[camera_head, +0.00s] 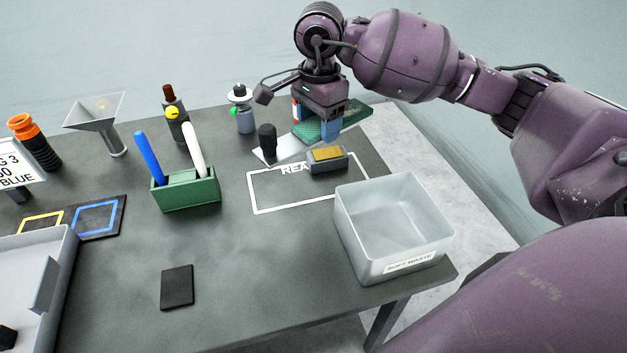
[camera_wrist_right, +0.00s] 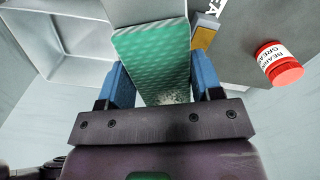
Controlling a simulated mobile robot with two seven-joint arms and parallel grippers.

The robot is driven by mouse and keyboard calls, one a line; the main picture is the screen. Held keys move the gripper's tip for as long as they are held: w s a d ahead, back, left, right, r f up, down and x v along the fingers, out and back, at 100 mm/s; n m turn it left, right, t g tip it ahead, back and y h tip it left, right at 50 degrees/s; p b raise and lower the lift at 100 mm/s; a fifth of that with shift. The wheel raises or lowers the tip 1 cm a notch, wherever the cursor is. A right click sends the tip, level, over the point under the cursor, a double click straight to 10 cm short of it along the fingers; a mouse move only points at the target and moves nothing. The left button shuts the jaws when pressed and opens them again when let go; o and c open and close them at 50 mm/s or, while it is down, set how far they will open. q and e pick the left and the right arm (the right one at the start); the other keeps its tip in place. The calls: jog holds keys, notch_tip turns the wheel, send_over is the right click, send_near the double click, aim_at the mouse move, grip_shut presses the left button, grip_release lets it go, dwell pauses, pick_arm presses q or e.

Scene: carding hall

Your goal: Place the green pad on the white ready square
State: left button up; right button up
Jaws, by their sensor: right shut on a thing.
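The green pad (camera_head: 358,116) is a flat, dotted rectangle. My right gripper (camera_head: 322,131) is shut on it, with the blue fingers on either side. In the right wrist view the pad (camera_wrist_right: 152,50) shows between the fingertips (camera_wrist_right: 160,85). In the head view it is at the table's back right, behind the white ready square (camera_head: 253,192), seemingly above the table. The square is a white outline with lettering along its back edge. My left gripper is not in view.
A grey block with a yellow top (camera_head: 327,157) covers the square's back right part. A soft waste bin (camera_head: 346,215) overlaps its front right corner in view. A black-knobbed tool (camera_head: 267,138) stands behind it. A red grease jar (camera_wrist_right: 279,62) is nearby. A green pen holder (camera_head: 187,193) stands left.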

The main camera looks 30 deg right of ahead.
send_over(318, 198)
notch_tip(318, 198, down, 13)
jog(key=shift+r+b, duration=0.2)
jog(key=shift+b, duration=0.2)
jog(key=shift+f, duration=2.75)
jog(key=shift+f+b, duration=0.15)
jog(key=shift+b, duration=0.2)
jog(key=o, duration=1)
